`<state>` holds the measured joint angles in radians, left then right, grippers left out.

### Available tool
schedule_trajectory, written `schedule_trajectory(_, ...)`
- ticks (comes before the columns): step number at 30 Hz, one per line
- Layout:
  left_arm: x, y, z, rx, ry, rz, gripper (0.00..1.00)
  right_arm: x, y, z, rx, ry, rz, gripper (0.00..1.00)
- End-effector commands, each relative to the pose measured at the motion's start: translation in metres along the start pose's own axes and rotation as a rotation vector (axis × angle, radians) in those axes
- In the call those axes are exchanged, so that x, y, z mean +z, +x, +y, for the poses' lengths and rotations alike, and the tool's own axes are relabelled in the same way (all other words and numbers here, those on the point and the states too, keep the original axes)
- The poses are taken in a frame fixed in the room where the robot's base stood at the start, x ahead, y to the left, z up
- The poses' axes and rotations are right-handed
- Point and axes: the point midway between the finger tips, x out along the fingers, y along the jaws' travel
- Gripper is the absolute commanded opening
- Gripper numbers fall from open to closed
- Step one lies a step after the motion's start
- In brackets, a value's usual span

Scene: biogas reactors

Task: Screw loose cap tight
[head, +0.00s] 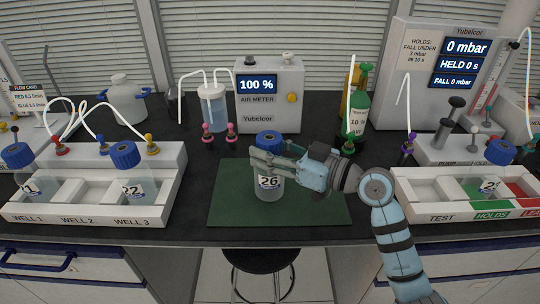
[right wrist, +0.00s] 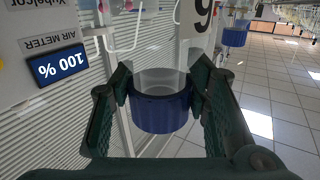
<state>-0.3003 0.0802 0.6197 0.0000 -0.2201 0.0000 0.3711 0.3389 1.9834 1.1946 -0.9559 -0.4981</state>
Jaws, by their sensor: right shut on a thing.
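A clear bottle labelled 26 (head: 268,184) with a blue cap (head: 268,138) is upright at the green mat (head: 325,210); I cannot tell if its base touches the mat. My right gripper (head: 265,158) comes from the right and is shut on the bottle just under the cap. In the right wrist view the blue cap (right wrist: 160,112) shows between the two fingers (right wrist: 160,85), with the clear glass (right wrist: 160,77) behind it. I cannot see whether the cap sits loose or tight. My left gripper is not in view.
A white rack (head: 100,213) at left holds blue-capped bottles in its end wells; the middle well looks empty. A test rack (head: 425,210) at right holds another bottle (head: 490,185). The air meter (head: 270,108) reads 100 %. A green bottle (head: 357,112) stands behind my right arm.

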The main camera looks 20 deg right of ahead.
Motion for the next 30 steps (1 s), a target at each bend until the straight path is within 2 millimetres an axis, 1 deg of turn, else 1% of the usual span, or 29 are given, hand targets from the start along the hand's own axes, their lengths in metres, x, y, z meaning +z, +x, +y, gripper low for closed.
schedule_trajectory(1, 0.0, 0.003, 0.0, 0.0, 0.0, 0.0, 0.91, 0.005, 0.0, 0.0, 0.0, 0.001, 0.001, 0.0)
schedule_trajectory(2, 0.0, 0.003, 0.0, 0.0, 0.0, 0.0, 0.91, 0.006, 0.0, 0.0, 0.0, 0.0, 0.001, 0.0)
schedule_trajectory(11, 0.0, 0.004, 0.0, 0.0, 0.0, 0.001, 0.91, 0.007, 0.0, 0.0, 0.0, -0.001, 0.002, 0.0)
schedule_trajectory(12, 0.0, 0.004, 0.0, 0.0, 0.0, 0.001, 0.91, 0.008, 0.0, 0.0, 0.0, -0.001, 0.0, 0.46)
schedule_trajectory(14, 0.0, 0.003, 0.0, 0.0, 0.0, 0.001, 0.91, 0.007, 0.0, 0.0, 0.0, -0.001, 0.0, 0.56)
schedule_trajectory(15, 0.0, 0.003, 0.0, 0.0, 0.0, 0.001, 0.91, 0.007, 0.0, 0.0, 0.0, -0.001, 0.001, 0.62)
schedule_trajectory(16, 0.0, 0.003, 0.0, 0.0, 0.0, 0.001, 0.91, 0.007, 0.0, 0.0, 0.0, -0.001, 0.001, 0.63)
schedule_trajectory(26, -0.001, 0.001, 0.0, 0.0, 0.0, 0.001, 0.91, 0.004, 0.0, 0.0, 0.0, -0.001, 0.001, 0.63)
schedule_trajectory(29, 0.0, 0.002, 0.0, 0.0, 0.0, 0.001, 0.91, 0.005, -0.008, 0.001, 0.002, -0.003, 0.0, 0.63)
schedule_trajectory(30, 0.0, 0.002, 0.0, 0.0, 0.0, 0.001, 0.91, 0.006, -0.013, 0.001, 0.003, -0.004, -0.002, 0.63)
